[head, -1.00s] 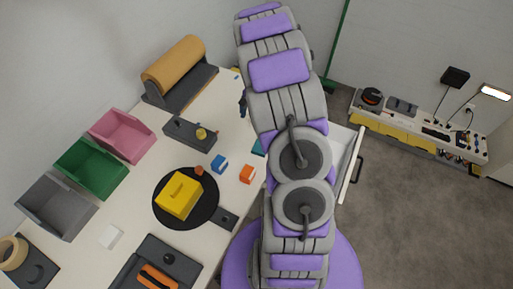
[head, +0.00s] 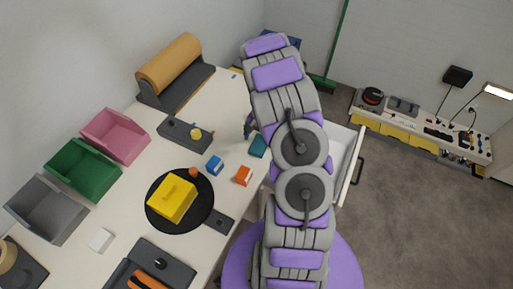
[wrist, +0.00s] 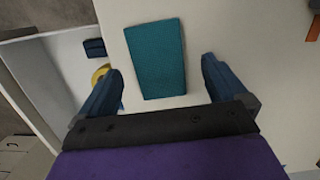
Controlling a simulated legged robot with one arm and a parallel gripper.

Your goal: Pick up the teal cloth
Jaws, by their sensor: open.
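The teal cloth (wrist: 156,60) lies flat on the pale table top in the wrist view, a folded-looking rectangle near the table's edge. My gripper (wrist: 160,85) is open, with its two dark blue fingers apart on either side of the cloth's near end. Nothing is between the fingers in its grip, and I cannot tell the exact height above the table. In the head view part of the cloth (head: 258,146) shows just left of my arm, which hides the area beyond it.
An open drawer (head: 350,165) sticks out beside the table. An orange block (head: 243,176), a blue block (head: 214,165) and a yellow box on a black disc (head: 155,222) stand nearby. Pink (head: 116,137), green (head: 84,169) and grey (head: 46,210) bins line the back.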

